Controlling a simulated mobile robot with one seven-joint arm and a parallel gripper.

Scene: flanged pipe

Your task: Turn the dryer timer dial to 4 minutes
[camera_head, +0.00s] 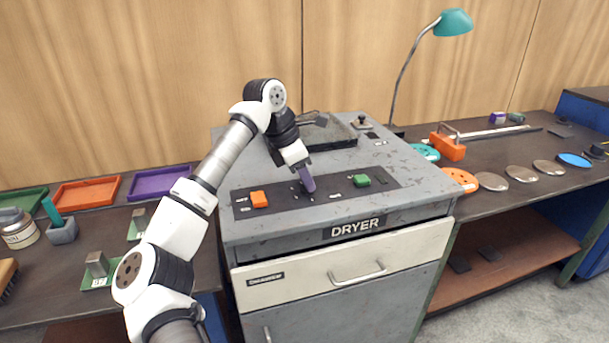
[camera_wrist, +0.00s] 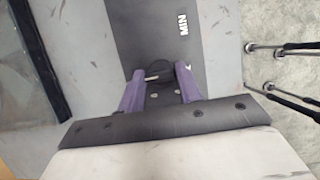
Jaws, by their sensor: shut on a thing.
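The grey dryer cabinet (camera_head: 345,155) stands in the middle of the head view, with a DRYER label on its front. A dark control panel (camera_head: 335,189) lies across its top. My gripper (camera_head: 309,188) reaches down to the middle of this panel, between an orange block-like control and a green one. In the wrist view, the purple fingers of my gripper (camera_wrist: 158,88) stand on either side of a dark round dial (camera_wrist: 153,72) and are shut on it. A light pointer line shows on the dial. Part of the panel's lettering reads MIN; most scale marks are hidden or too small to read.
The orange control (camera_head: 259,200) is left of my gripper and the green control (camera_head: 362,181) is right. A drawer with a handle (camera_head: 358,275) is below the label. Colored trays (camera_head: 87,194) line the left bench. Discs and a teal lamp (camera_head: 453,22) are at the right.

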